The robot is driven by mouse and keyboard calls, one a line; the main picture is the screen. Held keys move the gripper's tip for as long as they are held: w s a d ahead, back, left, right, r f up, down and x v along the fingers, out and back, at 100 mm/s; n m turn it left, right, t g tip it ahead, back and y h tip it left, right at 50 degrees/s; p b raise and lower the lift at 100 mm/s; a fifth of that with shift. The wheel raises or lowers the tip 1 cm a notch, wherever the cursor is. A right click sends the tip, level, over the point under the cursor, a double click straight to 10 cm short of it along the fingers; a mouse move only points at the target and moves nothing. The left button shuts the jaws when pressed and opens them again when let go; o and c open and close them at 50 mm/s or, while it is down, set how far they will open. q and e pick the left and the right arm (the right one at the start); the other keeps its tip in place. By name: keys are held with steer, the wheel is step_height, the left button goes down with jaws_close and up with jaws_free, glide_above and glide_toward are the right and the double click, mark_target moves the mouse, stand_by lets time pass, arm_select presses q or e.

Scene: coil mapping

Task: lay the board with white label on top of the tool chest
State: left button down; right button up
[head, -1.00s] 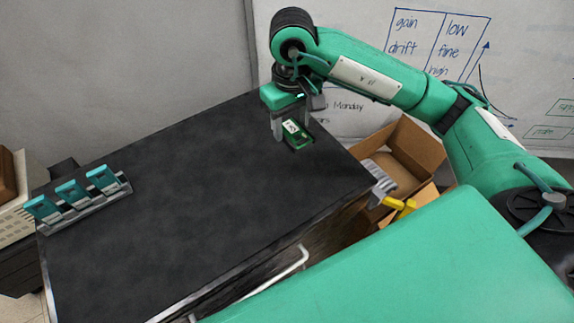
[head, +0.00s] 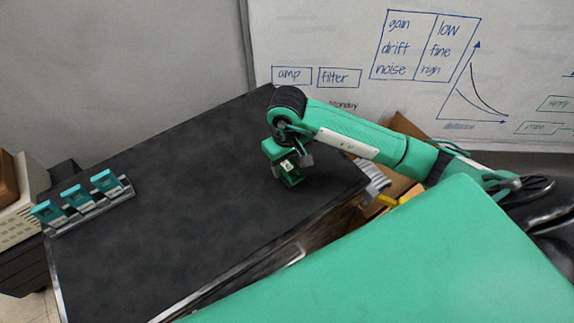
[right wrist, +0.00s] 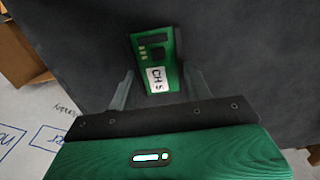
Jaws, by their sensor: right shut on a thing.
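My right gripper (head: 290,170) is shut on a small green board (head: 293,180) with a white label, over the right part of the tool chest's dark top (head: 170,200). In the right wrist view the board (right wrist: 155,45) hangs between the two fingers (right wrist: 158,92), and its white label reads "CH 5". The board is at or just above the dark top; I cannot tell whether it touches. My left gripper is not in view.
A rack (head: 95,215) with teal-topped modules stands at the left end of the top. An open cardboard box (head: 398,185) with grey and yellow items is beyond the right edge. A whiteboard (head: 340,45) stands behind. The middle of the top is clear.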

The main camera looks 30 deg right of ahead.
step_height(320, 180, down, 2)
steer(key=shift+f+p, duration=0.25)
steer(key=shift+p, duration=0.05)
steer(key=shift+f+b, duration=0.2)
steer(key=shift+b, duration=0.1)
steer(key=o, duration=1)
steer(key=shift+r, duration=0.1)
steer(key=shift+c, duration=0.2)
steer(key=shift+r, duration=0.1)
